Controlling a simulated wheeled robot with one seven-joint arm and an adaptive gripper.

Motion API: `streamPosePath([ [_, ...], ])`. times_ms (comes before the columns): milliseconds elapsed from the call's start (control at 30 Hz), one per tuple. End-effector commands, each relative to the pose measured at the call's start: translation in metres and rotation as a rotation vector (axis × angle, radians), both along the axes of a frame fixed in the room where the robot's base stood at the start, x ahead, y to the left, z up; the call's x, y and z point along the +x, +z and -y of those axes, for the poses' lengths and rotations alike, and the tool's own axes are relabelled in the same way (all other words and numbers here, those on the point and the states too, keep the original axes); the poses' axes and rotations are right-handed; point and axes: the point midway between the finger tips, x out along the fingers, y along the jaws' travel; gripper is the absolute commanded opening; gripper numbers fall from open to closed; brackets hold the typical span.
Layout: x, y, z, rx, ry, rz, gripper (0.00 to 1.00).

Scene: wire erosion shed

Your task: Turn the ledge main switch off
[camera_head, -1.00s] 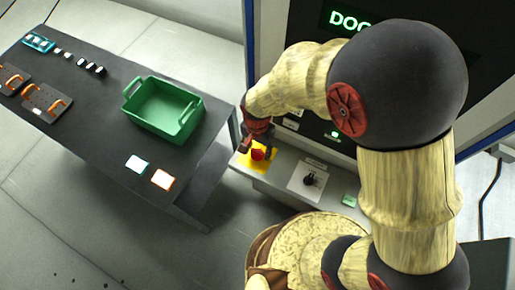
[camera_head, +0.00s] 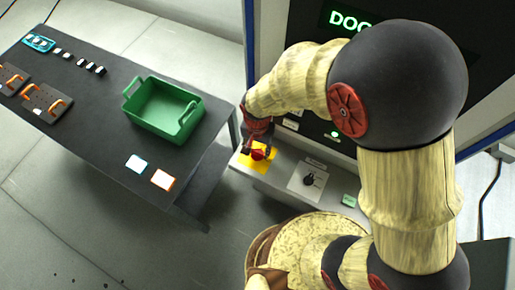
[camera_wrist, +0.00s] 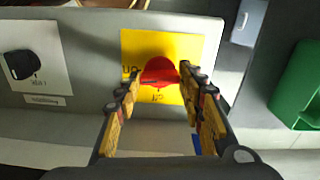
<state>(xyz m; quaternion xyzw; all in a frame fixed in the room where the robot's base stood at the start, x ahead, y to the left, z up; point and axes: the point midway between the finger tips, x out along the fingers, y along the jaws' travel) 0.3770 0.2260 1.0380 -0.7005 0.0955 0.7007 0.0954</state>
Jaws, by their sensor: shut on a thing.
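The ledge main switch is a red knob (camera_head: 257,155) on a yellow plate (camera_head: 246,161), at the left end of the grey ledge. In the wrist view the red knob (camera_wrist: 160,71) sits in the middle of the yellow plate (camera_wrist: 200,45). An "on" mark shows to its left and an "off" mark below it there. My gripper (camera_wrist: 158,80) is shut on the red knob, one finger at each side. In the head view my gripper (camera_head: 257,149) reaches down over the switch and partly hides it.
A black knob (camera_head: 309,179) on a white plate and a small green label (camera_head: 349,200) are farther right on the ledge (camera_head: 277,182). A dark table (camera_head: 90,110) with a green bin (camera_head: 158,120) stands to the left. A lit screen (camera_head: 350,18) is above.

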Motion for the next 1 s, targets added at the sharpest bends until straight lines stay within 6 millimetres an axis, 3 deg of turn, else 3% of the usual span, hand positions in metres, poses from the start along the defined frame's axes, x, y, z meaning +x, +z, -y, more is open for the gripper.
streamPosePath([
  [1000, 0.0003, 0.0001, -0.0002, 0.0, 0.937, 0.001, 0.14],
])
